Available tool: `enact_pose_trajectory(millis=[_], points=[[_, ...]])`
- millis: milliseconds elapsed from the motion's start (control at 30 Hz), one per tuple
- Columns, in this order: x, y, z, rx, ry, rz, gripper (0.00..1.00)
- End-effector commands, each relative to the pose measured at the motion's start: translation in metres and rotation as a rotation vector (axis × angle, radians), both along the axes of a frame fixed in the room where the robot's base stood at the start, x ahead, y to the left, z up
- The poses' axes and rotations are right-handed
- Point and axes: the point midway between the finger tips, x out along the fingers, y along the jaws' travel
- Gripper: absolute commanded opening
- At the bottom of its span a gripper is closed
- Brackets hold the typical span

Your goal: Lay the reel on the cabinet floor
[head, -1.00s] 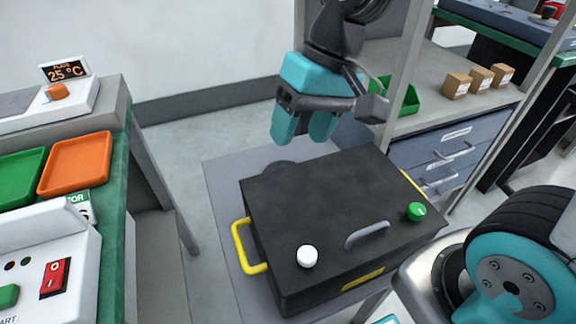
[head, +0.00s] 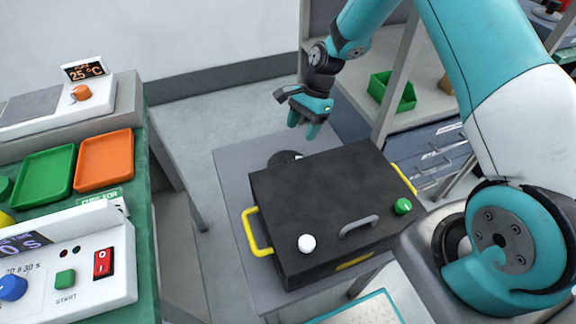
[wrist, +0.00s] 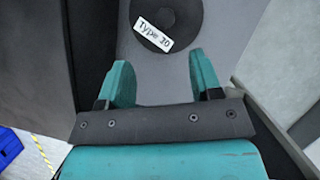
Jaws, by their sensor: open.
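The reel is a dark disc (head: 284,157) on a grey surface at the back edge of the black cabinet, which hides part of it in the head view. In the wrist view the reel (wrist: 178,10) is cut by the top edge and has a white label reading "Type 30". The black cabinet (head: 320,195) has yellow side handles, a grey handle, and white and green knobs on top. Its inside is hidden. My gripper (head: 306,126) is open and empty above the reel. In the wrist view the reel lies beyond my open fingers (wrist: 163,78), apart from them.
A bench at left carries a green tray (head: 45,177), an orange tray (head: 104,160) and a white control box (head: 75,265) with a red switch. Behind at right is a shelf with a green bin (head: 392,92). Open floor lies between bench and cabinet.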

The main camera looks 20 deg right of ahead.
Motion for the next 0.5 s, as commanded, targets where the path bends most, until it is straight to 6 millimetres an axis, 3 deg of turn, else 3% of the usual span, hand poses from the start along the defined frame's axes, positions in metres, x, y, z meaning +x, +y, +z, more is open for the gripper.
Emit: enact_pose_trajectory(millis=[200,500], points=[[-0.007,0.016,-0.039,0.001,0.001,0.003,0.59],[-0.008,0.026,-0.063,0.001,0.001,0.004,0.59]])
